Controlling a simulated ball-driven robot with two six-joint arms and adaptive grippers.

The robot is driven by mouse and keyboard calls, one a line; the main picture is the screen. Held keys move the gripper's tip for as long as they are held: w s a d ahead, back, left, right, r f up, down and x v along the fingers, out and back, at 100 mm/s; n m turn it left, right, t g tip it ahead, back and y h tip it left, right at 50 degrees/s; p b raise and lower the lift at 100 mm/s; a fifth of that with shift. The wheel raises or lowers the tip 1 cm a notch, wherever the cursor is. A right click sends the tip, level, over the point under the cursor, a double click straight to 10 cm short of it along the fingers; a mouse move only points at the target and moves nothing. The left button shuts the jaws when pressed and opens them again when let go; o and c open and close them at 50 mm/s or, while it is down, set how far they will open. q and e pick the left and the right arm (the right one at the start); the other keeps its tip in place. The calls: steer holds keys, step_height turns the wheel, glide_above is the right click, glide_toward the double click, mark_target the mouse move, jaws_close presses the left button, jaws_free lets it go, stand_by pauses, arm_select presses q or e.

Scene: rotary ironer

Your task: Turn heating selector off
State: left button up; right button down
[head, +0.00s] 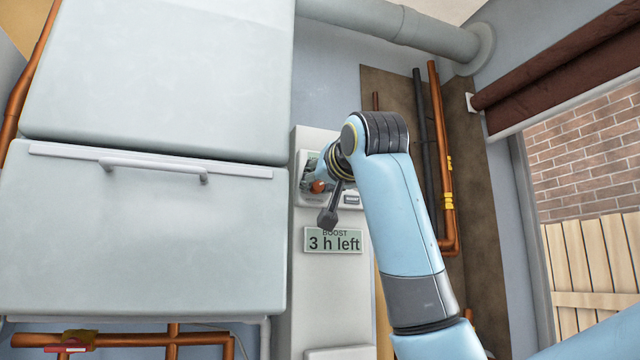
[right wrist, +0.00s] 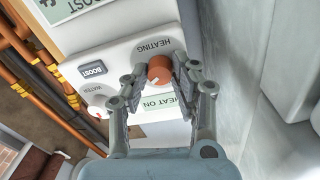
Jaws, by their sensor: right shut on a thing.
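The right wrist view shows both fingers (right wrist: 158,76). My wrist hides part of the panel in the head view. My left gripper is not in view.
A BOOST button (right wrist: 93,70) and a WATER dial (right wrist: 98,111) sit beside the selector. A display (head: 333,240) below the panel reads BOOST 3 h left. A large pale cabinet (head: 140,235) stands left; copper pipes (head: 441,150) run right.

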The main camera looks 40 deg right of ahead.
steer(key=shift+n, duration=0.3)
steer(key=shift+n+p, duration=0.65)
steer(key=shift+n, duration=0.25)
steer(key=n, duration=0.2)
steer(key=shift+n+p, duration=0.35)
steer(key=shift+n, duration=0.05)
steer(key=n, duration=0.3)
steer(key=shift+n, duration=0.3)
steer(key=n, duration=0.3)
steer(key=shift+n+t, duration=0.3)
steer(key=shift+n, duration=0.1)
steer(key=n, duration=0.6)
steer(key=shift+f+n+y, duration=0.15)
steer(key=shift+n+y, duration=0.15)
steer(key=shift+y, duration=0.1)
steer(key=n, duration=0.5)
steer(key=shift+f+n, duration=0.1)
steer(key=shift+n, duration=0.3)
